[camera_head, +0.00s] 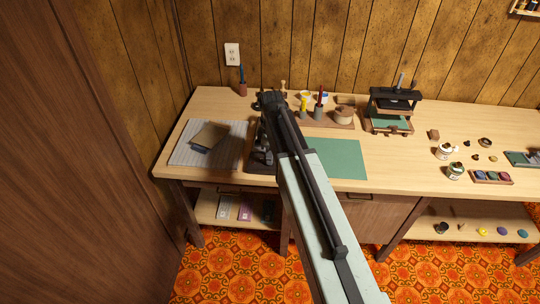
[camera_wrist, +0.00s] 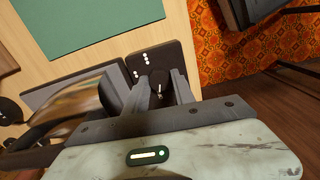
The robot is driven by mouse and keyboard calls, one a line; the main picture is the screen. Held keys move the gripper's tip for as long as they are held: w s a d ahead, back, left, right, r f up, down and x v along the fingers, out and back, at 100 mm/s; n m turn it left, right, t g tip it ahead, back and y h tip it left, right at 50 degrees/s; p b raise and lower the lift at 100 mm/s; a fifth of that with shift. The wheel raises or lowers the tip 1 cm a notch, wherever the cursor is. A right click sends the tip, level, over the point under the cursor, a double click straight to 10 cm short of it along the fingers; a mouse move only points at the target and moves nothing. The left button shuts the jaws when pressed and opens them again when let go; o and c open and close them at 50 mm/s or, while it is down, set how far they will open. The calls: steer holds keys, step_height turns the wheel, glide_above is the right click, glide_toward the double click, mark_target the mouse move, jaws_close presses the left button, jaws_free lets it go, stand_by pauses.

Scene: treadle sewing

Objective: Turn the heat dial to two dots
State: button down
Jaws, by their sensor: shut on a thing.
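The heat dial (camera_wrist: 159,80) is a small black knob with a short white mark, on a black panel (camera_wrist: 172,58) with small groups of white dots. The mark points roughly toward the bottom of the wrist view; I cannot tell which group it is set to. My gripper (camera_wrist: 163,88) has its two grey fingers on either side of the knob and is shut on it. The fingers hide part of the panel. In the head view, my arm covers the dial, and only part of the dark device (camera_head: 261,152) shows beside the arm.
A shiny brown, curved part (camera_wrist: 75,105) lies close left of the fingers. The green mat (camera_head: 341,158) is right of my arm. A black press (camera_head: 393,108) stands farther right.

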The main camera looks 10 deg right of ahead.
steer(key=m, duration=0.5)
steer(key=shift+w, duration=0.1)
steer(key=m, duration=0.9)
steer(key=shift+m, duration=0.4)
steer(key=m, duration=0.4)
steer(key=shift+m, duration=0.3)
steer(key=c, duration=1.1)
jaws_free()
steer(key=shift+o, duration=0.2)
